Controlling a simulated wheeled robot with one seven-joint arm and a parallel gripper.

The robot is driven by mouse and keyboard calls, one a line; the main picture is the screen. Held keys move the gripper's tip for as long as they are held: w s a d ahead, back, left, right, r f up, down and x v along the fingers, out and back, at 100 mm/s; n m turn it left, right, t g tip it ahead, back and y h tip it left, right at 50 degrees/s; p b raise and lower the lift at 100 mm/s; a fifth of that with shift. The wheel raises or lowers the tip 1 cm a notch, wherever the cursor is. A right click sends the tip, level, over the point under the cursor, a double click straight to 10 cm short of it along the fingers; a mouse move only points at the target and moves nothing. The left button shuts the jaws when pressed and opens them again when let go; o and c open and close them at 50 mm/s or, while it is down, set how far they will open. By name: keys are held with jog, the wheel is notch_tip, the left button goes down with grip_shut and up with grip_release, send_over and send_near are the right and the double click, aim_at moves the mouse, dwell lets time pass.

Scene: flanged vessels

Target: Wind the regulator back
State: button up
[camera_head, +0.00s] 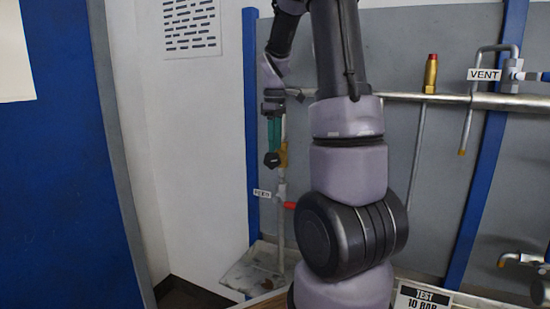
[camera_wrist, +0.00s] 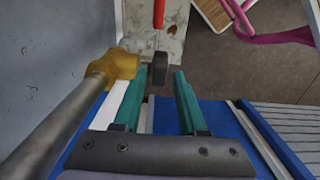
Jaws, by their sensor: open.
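The regulator has a brass body (camera_head: 283,154) on a vertical grey pipe and a black knob (camera_head: 272,160) on its left side. In the wrist view the brass body (camera_wrist: 115,64) is at upper left, and the black knob (camera_wrist: 160,67) is seen edge-on. My gripper (camera_head: 273,146) has green fingers and points down at the knob from above. In the wrist view the fingers of my gripper (camera_wrist: 160,78) are apart, with the knob showing in the gap at their tips. Neither finger clearly touches it, and I cannot tell how deep it sits between them.
A red lever handle (camera_head: 290,205) is below the regulator, beside a small white label (camera_head: 262,193). A blue post (camera_head: 251,120) and white wall (camera_head: 195,150) are close on the left. A tray (camera_head: 240,275) lies below. A horizontal pipe (camera_head: 400,97) runs to the right.

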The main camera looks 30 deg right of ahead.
aim_at(275, 156)
notch_tip(275, 156, down, 5)
jog(key=shift+f, duration=0.1)
dwell(0.3)
grip_shut()
